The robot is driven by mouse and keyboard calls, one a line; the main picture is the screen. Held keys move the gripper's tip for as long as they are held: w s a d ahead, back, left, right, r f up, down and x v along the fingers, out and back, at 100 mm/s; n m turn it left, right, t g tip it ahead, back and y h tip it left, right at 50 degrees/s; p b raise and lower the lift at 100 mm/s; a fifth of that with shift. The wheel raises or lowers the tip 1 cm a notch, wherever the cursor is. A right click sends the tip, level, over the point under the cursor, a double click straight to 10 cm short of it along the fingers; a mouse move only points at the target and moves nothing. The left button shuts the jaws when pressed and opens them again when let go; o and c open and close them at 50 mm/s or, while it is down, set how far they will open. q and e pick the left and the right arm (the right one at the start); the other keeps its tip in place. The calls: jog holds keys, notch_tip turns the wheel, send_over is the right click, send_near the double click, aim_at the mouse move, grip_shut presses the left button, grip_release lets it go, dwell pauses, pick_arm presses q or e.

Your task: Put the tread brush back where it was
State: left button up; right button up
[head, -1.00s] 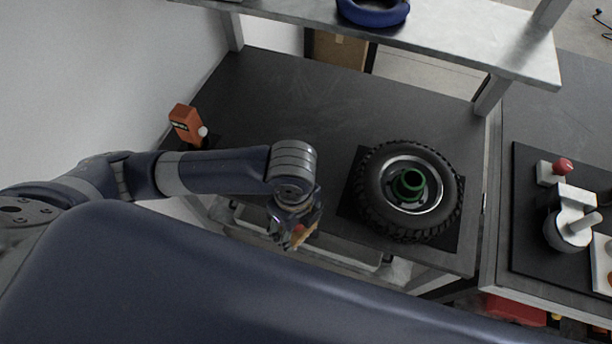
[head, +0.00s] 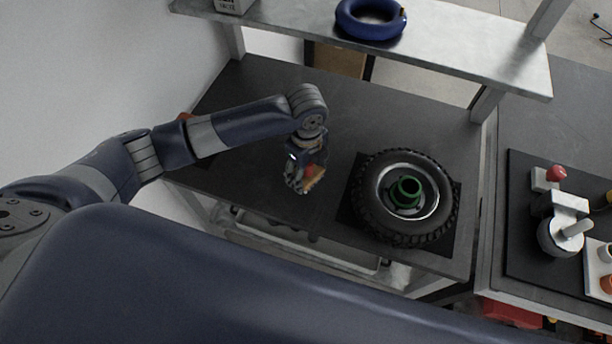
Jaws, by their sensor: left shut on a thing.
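My left gripper (head: 303,184) is shut on the tread brush (head: 315,175), a small tan and red piece between its fingers. Most of the brush is hidden by the fingers. The gripper points down over the dark bench top, left of the wheel with the knobbly tyre (head: 370,215). I cannot tell whether the brush touches the bench. The wheel lies flat on a black mat (head: 447,243), with a green hub piece (head: 407,190) at its centre. My right gripper is not in view.
The dark bench (head: 262,85) is clear behind the gripper. A raised metal shelf (head: 470,55) holds a blue ring (head: 345,22) at the back. An orange object (head: 186,117) is mostly hidden behind my left arm. A second bench (head: 515,130) with a white device (head: 552,238) stands at right.

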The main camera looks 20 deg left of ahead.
aim_at(306, 179)
pick_arm(q)
jog(key=shift+s+f, duration=0.15)
jog(key=shift+f, duration=1.4)
jog(key=shift+f, duration=0.15)
jog(key=o, duration=1)
notch_tip(306, 179, up, 12)
jog(key=shift+r+b, duration=0.2)
jog(key=shift+b, duration=0.1)
